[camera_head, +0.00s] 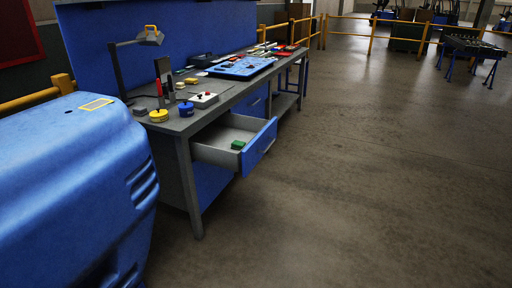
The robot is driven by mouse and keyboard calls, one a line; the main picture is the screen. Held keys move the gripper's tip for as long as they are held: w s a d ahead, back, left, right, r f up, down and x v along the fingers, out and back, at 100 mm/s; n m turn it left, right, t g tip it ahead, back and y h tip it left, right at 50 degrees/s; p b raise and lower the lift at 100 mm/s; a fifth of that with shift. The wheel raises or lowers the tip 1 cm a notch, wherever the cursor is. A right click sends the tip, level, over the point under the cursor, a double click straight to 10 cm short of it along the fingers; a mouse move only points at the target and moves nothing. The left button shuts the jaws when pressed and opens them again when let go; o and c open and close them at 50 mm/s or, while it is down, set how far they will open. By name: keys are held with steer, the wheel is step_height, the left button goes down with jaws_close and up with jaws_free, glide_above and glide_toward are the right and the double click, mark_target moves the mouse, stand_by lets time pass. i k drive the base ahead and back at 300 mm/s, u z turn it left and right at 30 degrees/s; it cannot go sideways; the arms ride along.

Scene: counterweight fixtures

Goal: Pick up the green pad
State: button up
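The green pad (238,144) is a small green block. It lies inside an open drawer (262,143) of the workbench, near the drawer's front end. The drawer has grey walls and a blue front, and it is pulled out to the right. My gripper is not in view, so its state and its distance from the pad do not show.
The workbench top (205,121) carries a yellow round part (158,116), a blue round part (186,109), a white box with a red button (203,100), a blue tray (241,68) and a lamp (151,36). The floor (350,190) right of the drawer is clear.

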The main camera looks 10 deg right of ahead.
mark_target(238, 145)
steer(key=i, duration=0.9)
steer(key=z, duration=0.05)
